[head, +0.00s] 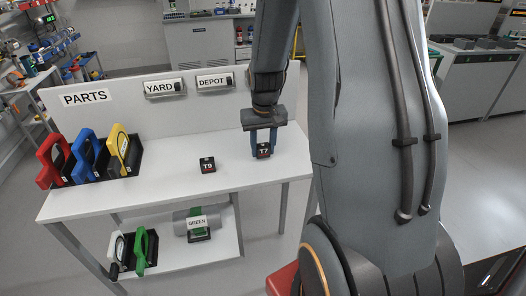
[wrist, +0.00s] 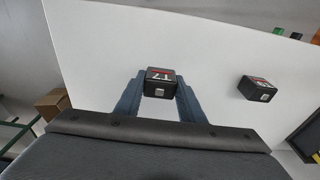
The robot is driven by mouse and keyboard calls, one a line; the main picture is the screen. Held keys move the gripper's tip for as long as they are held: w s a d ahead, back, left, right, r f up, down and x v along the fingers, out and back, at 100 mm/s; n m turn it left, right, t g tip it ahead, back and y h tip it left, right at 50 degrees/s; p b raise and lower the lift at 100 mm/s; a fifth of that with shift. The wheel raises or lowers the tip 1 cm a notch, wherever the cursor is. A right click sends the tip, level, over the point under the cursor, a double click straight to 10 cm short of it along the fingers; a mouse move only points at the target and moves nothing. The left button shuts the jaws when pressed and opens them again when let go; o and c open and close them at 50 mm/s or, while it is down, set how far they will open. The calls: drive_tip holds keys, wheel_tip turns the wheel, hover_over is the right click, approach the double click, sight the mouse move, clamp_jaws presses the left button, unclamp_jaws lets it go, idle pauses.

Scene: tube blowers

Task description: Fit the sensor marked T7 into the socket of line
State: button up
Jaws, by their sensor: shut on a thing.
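The sensor marked T7 (head: 263,151) is a small black block with a red and white label, at the right part of the white table. My gripper (head: 263,140) points down at it, with a blue finger on each side. In the wrist view the fingers of my gripper (wrist: 160,95) are shut on the T7 sensor (wrist: 161,83). I cannot tell whether it rests on the table or hangs just above. A second black sensor (head: 207,165), its label looking like T9 or T8, stands to the left; it also shows in the wrist view (wrist: 259,89). No line socket is clearly seen.
On the white table (head: 150,200), red (head: 54,160), blue (head: 88,155) and yellow (head: 120,148) handled items stand in a black rack at the left. A back panel carries YARD (head: 160,88) and DEPOT (head: 213,81) signs. A lower shelf holds a GREEN-labelled item (head: 198,223).

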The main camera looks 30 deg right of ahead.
drive_tip(key=shift+f, duration=1)
drive_tip(key=shift+f, duration=0.2)
drive_tip(key=o, duration=1)
drive_tip(key=shift+o, duration=0.2)
drive_tip(key=shift+r, duration=0.1)
wheel_tip(320, 180, up, 12)
drive_tip(key=s+b, duration=0.1)
drive_tip(key=b, duration=0.1)
drive_tip(key=s+a+f+n, duration=0.1)
drive_tip(key=s+a+f, duration=0.1)
drive_tip(key=s+a, duration=0.5)
drive_tip(key=s+a+f+n, duration=0.2)
drive_tip(key=s+a+f, duration=0.1)
drive_tip(key=s+a, duration=0.4)
drive_tip(key=shift+a+g, duration=0.3)
drive_tip(key=shift+a, duration=0.25)
